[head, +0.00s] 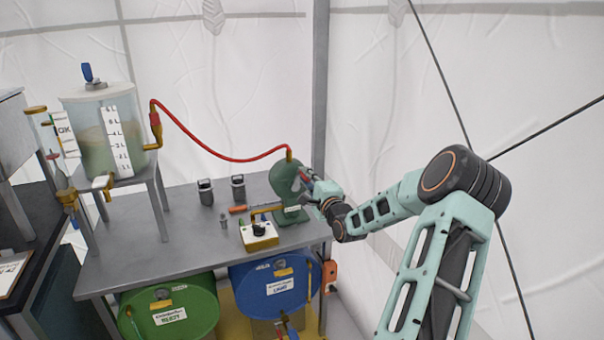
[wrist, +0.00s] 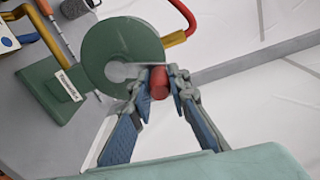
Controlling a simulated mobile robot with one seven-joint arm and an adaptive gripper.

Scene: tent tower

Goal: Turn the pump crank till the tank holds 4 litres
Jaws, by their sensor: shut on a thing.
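The green pump (head: 288,188) stands at the right end of the grey table. Its round face (wrist: 122,58) and base show in the wrist view. My gripper (head: 310,182) is at the pump's right side. In the wrist view my gripper (wrist: 161,80) is shut on the red crank knob (wrist: 158,84), one finger on each side. The clear tank (head: 90,150) stands on a raised stand at the left and holds a murky greenish liquid. A white scale (head: 116,142) runs up its front; the exact level is hard to read.
A red hose (head: 215,153) arches from the pump to the tank's side. A yellow box (head: 258,236), two dark canisters (head: 238,188) and small tools lie on the table (head: 150,250). Green (head: 150,315) and blue (head: 270,300) drums lie below. Tent walls stand behind.

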